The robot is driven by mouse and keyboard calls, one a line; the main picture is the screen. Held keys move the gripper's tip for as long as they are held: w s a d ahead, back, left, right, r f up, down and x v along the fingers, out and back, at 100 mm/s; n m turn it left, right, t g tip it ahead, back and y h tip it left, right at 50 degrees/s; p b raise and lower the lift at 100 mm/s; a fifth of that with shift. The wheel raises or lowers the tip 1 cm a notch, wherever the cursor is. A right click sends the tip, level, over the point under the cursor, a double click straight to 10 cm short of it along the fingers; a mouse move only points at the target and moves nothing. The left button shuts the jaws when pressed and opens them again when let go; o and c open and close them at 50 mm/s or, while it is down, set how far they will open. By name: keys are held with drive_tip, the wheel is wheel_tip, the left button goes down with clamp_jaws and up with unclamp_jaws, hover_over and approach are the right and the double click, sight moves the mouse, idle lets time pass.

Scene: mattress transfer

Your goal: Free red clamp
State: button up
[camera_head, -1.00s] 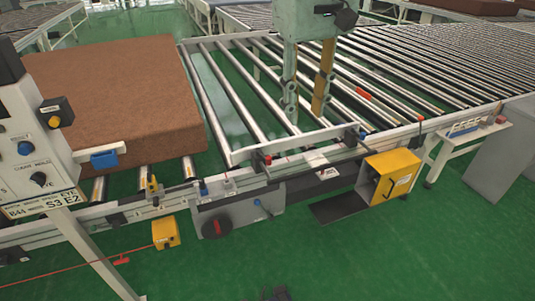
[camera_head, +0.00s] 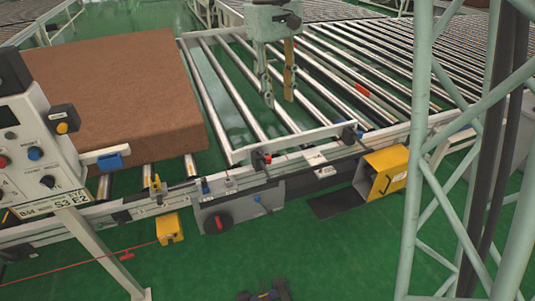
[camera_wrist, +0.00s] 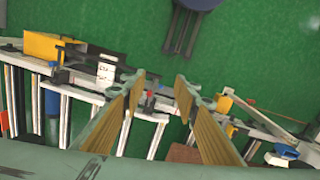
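A small dark clamp with a red part (camera_head: 266,159) sits on the front rail at the left end of the white crossbar; a small red piece (camera_wrist: 150,103) shows between and beyond the fingers in the wrist view. I take both for the red clamp, but it is too small to tell its state. My gripper (camera_head: 279,101) hangs over the rollers behind the crossbar, fingers down and apart. In the wrist view my gripper (camera_wrist: 158,78) is open, with nothing held between its yellow-padded fingers.
A brown mattress (camera_head: 120,95) lies on the left rollers. A control panel (camera_head: 35,150) stands front left. A yellow box (camera_head: 385,172) is fixed at the front rail. A second dark clamp (camera_head: 350,134) sits on the crossbar's right end. A pale lattice frame (camera_head: 425,130) crosses the right side.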

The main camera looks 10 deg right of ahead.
drive_tip(key=n+g+p, duration=0.1)
drive_tip(key=g+p, duration=0.1)
drive_tip(key=p, duration=0.3)
hover_over(268, 156)
drive_tip(key=s+a, duration=0.2)
drive_tip(key=s, duration=0.1)
drive_tip(key=w+a+f+x, duration=0.1)
drive_tip(key=w+x, duration=0.1)
drive_tip(key=x, duration=0.7)
drive_tip(key=w+f+p, duration=0.2)
drive_tip(key=w+f, duration=0.1)
drive_tip(key=f, duration=0.3)
drive_tip(key=w+f+n+g+h+p, duration=0.1)
drive_tip(key=w+f+p, duration=0.1)
drive_tip(key=w+f, duration=0.2)
drive_tip(key=shift+w+a+f, duration=0.25)
drive_tip(key=shift+a+f, duration=0.1)
drive_tip(key=shift+f, duration=1.5)
drive_tip(key=shift+f, duration=0.1)
drive_tip(key=shift+s+p+x, duration=0.2)
drive_tip(key=shift+p+x, duration=0.4)
drive_tip(key=shift+x, duration=6.15)
drive_tip(key=shift+d, duration=0.15)
drive_tip(key=shift+c, duration=0.5)
clamp_jaws()
